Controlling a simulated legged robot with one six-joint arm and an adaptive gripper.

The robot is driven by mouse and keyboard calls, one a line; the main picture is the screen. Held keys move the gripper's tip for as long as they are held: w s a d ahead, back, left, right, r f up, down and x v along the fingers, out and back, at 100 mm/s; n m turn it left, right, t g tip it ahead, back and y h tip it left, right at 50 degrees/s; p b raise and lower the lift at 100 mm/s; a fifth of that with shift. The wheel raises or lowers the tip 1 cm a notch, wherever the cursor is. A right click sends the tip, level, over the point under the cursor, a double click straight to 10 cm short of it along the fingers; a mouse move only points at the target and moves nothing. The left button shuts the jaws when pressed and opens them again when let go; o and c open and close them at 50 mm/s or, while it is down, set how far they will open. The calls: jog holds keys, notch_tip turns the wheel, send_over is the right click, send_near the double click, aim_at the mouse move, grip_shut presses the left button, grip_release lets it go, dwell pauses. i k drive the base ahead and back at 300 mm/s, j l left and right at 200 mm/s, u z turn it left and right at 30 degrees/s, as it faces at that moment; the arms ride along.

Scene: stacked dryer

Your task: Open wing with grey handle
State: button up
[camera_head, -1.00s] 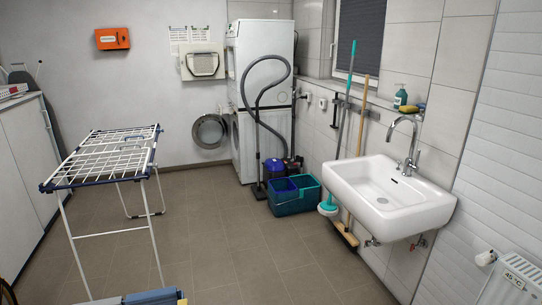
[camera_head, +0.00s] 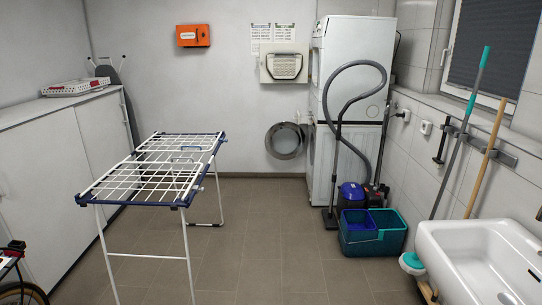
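My gripper is not in view. A tall white stack of two machines (camera_head: 352,75) stands against the back wall, right of the middle. A round door with a grey rim (camera_head: 285,141) stands swung out to the left of the lower machine. A white square panel with a grey-framed window (camera_head: 284,65) sits level with the upper machine, just left of it; I cannot tell whether it is that machine's door. White cabinet doors (camera_head: 103,147) on the left look shut. I cannot make out a grey handle on any of these.
A drying rack (camera_head: 160,165) stands on the floor left of the middle. A vacuum cleaner (camera_head: 352,195) and a teal bucket (camera_head: 372,238) stand before the stack. A sink (camera_head: 480,262) is at the right, part of a bicycle (camera_head: 18,285) at lower left. The middle floor is clear.

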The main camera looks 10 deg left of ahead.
aim_at(187, 191)
jog(key=i+u, duration=0.25)
jog(key=i, duration=1.2)
jog(key=i+u, duration=0.3)
jog(key=i, duration=0.45)
jog(key=i+l+u, duration=0.15)
jog(key=i+u, duration=0.15)
jog(key=i, duration=0.4)
jog(key=i+j, duration=0.25)
jog(key=i, duration=0.15)
jog(key=i+j+u, duration=0.15)
jog(key=i+j, duration=0.1)
jog(key=i, duration=0.1)
